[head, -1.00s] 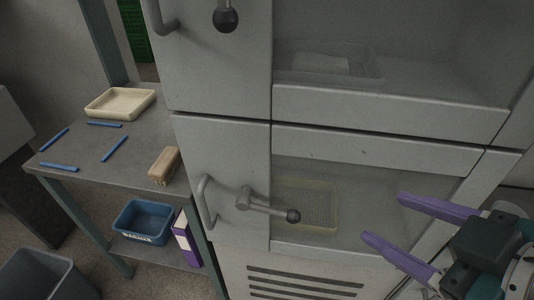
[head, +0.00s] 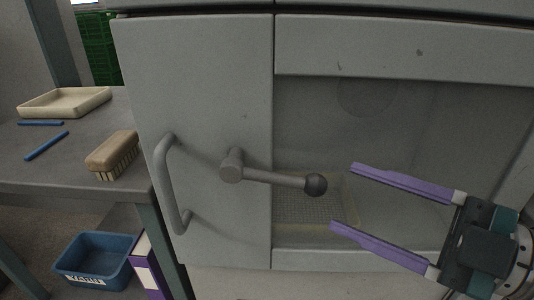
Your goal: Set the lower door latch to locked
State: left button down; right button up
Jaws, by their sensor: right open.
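The lower door (head: 205,90) is a grey panel with a curved pull handle (head: 166,188) at its left. The lower door latch (head: 270,177) is a grey lever on a round hub, ending in a dark ball knob (head: 316,185). The lever points right, tilted slightly down, and reaches past the door's right edge across the seam. My right gripper (head: 342,197) is open and empty, with purple fingers pointing left. Its fingertips are just right of the ball knob, one above its level and one below; I cannot tell the depth gap. My left gripper is out of view.
A window panel (head: 410,120) lies right of the door, with a mesh basket (head: 310,208) behind it. At left a grey table (head: 60,175) holds a cream tray (head: 65,101), a brush (head: 113,154) and blue sticks (head: 46,145). A blue bin (head: 95,260) sits below.

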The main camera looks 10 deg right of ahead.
aim_at(316, 182)
jog(key=x, duration=0.6)
grip_shut()
dwell(0.4)
dwell(0.9)
